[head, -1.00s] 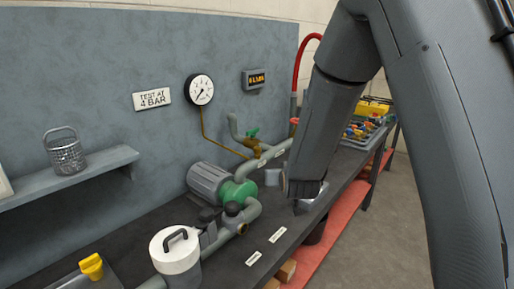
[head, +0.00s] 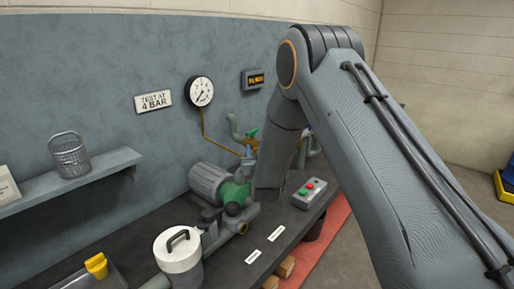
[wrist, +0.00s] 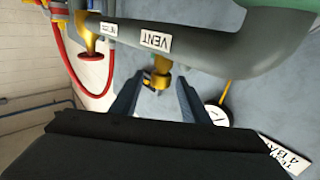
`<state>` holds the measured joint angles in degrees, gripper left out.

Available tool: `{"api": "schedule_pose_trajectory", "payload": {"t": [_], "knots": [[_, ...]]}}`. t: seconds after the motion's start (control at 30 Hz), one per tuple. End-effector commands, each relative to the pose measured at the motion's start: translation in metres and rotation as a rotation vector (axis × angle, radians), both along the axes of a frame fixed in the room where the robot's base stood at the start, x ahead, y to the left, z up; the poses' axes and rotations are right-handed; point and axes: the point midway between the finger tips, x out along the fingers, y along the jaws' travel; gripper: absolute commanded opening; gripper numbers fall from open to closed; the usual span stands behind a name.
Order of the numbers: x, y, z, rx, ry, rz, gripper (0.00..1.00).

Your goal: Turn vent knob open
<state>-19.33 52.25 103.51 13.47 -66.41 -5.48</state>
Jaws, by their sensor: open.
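In the wrist view a grey pipe (wrist: 215,52) carries a white VENT label (wrist: 156,40). Beneath the label in the picture is a brass vent fitting (wrist: 161,78), with a small dark and yellow end that I take for the vent knob (wrist: 150,84). My gripper (wrist: 157,91) is open, one finger on each side of this fitting. I cannot tell whether either finger touches it. In the head view my arm hides the fingertips and part of the pipework.
A brass valve with a red handwheel (wrist: 91,57) and a red hose (wrist: 61,50) are at left in the wrist view. In the head view there are a pressure gauge (head: 200,91), a pump (head: 209,180), a button box (head: 310,193) and a white-lidded canister (head: 178,250).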

Motion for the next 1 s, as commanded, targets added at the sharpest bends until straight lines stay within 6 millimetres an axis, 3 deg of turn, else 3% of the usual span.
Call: {"api": "schedule_pose_trajectory", "payload": {"t": [0.37,0.63,1.0], "knots": [[0.0078,0.001,-0.0003,0.0,0.001,0.001,0.42],[0.0077,0.001,-0.0002,0.0,0.001,0.001,0.0],[0.0086,-0.0007,-0.0014,0.0,0.0,0.062,0.01]]}}
